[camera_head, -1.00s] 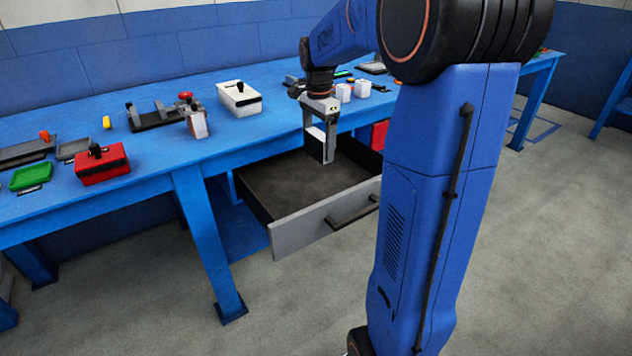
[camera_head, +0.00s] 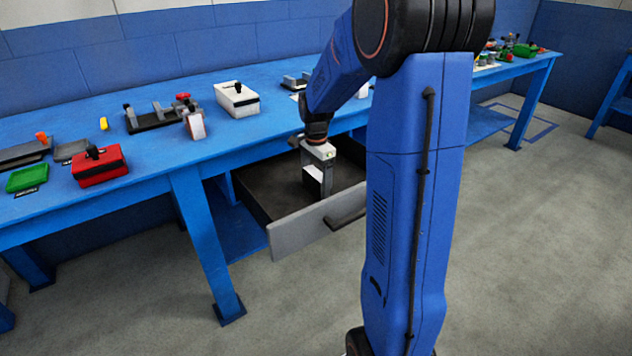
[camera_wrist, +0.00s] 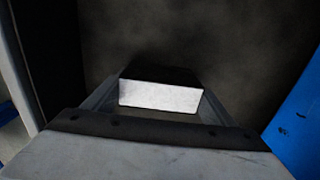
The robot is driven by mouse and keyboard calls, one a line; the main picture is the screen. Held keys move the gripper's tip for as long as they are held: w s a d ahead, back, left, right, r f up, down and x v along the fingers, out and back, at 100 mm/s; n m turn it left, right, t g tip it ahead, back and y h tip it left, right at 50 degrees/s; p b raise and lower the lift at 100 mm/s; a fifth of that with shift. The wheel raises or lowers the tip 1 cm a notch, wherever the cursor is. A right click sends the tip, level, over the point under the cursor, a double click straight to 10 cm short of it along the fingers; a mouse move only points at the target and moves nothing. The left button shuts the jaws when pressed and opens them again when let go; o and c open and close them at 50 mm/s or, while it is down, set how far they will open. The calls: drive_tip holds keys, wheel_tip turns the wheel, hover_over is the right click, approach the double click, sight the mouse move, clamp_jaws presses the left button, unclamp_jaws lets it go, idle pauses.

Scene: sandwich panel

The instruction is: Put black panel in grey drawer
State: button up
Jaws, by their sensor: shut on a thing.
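The grey drawer (camera_head: 300,233) is pulled open under the blue table, with a dark interior and a black handle on its front. My gripper (camera_head: 318,190) points down inside the open drawer. In the wrist view, my gripper (camera_wrist: 160,108) is shut on the black panel (camera_wrist: 160,76), a block with a black top and a white edge facing the camera. The drawer's dark floor lies behind and below it. I cannot tell whether the panel touches the floor. In the head view the panel is mostly hidden by the fingers, with a pale patch showing between them.
The blue table (camera_head: 150,165) edge runs just behind the drawer. On it stand a red box (camera_head: 100,167), a white box (camera_head: 237,98), a green tray (camera_head: 27,178) and a black fixture (camera_head: 155,119). The drawer's left part is clear.

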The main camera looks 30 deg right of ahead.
drive_tip(key=shift+f, duration=0.1)
drive_tip(key=o, duration=1.1)
